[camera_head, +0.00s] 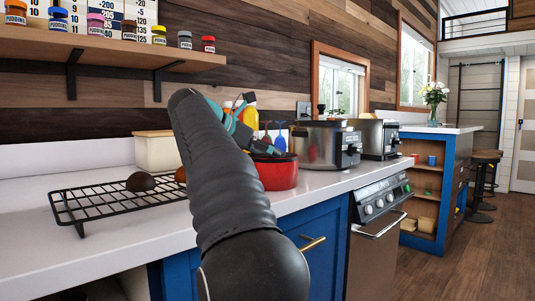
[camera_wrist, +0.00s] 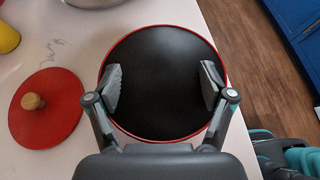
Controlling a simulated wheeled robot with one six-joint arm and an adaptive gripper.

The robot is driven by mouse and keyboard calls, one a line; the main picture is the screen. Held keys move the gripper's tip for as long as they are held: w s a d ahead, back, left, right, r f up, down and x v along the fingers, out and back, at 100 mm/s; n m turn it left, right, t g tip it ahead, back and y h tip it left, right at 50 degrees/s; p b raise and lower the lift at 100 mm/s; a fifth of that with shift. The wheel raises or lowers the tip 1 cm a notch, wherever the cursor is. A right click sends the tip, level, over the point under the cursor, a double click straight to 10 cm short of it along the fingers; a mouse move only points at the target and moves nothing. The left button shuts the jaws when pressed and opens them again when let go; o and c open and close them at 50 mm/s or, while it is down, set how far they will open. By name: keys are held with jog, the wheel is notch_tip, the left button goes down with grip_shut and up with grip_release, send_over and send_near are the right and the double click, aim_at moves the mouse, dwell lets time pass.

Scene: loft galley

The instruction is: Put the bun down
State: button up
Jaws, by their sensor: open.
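Two buns show in the head view. A dark brown bun (camera_head: 140,181) lies on a black wire rack (camera_head: 88,213) on the counter, and a lighter brown bun (camera_head: 180,175) is mostly hidden behind my arm. My gripper (camera_wrist: 165,85) is open with nothing between its fingers. In the wrist view it is over a round red pot (camera_wrist: 166,138) with a black inside, and no bun shows in there. The pot also shows in the head view (camera_head: 278,174), with my gripper (camera_head: 266,149) at its top.
A red lid (camera_wrist: 58,120) with a wooden knob lies left of the pot in the wrist view. Steel cookers (camera_head: 318,146) stand beyond the pot. A cream box (camera_head: 157,152) stands behind the rack. A shelf (camera_head: 110,50) with jars hangs above. The counter's front left is clear.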

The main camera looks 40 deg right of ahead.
jog(key=shift+r+p, duration=0.3)
jog(key=shift+r, duration=0.2)
jog(key=shift+a+r, duration=0.2)
jog(key=shift+r, duration=0.1)
jog(key=p+v, duration=0.2)
jog(key=v, duration=0.9)
jog(key=shift+a+p, duration=0.25)
jog(key=shift+p, duration=0.1)
